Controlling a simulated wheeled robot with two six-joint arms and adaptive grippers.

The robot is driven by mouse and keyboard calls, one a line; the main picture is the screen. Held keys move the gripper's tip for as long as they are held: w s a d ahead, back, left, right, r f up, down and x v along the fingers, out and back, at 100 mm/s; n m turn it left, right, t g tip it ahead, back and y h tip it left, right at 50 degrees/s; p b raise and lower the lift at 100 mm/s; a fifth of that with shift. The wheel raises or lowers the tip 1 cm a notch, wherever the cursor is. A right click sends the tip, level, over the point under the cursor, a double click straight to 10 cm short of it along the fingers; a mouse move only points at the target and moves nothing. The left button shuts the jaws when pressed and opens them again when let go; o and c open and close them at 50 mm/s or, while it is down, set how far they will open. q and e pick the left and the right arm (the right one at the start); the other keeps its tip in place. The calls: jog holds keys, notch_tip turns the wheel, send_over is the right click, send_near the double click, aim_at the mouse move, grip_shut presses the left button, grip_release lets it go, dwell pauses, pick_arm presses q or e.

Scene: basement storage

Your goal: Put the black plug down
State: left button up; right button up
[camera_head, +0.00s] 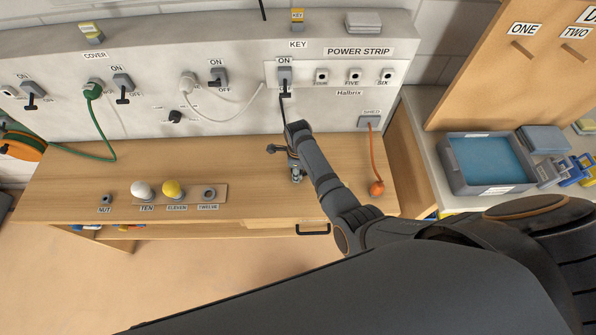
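My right gripper (296,174) points down at the wooden bench top, in front of the power strip (330,75). Its fingertips are small and partly covered by its own wrist, so whether they are open or shut on something is unclear. A black cord (283,112) runs from beneath the power strip's ON switch down behind this wrist. No black plug shows clearly at the cord's lower end; the gripper hides that spot. A small black piece (175,116) sits on the wall panel further left; I cannot tell whether it is a plug. My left gripper is not in view.
An orange cord ends in an orange bulb-shaped piece (376,188) right of the gripper. The bench (245,165) between is clear. A blue-lined tray (450,178) is at right.

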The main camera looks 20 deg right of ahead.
jog(key=o, duration=1)
jog(key=shift+f, duration=0.1)
notch_tip(320, 180, up, 12)
jog(key=p, duration=1.1)
jog(key=shift+f, duration=0.1)
jog(key=shift+r, duration=0.35)
jog(key=shift+f, duration=0.1)
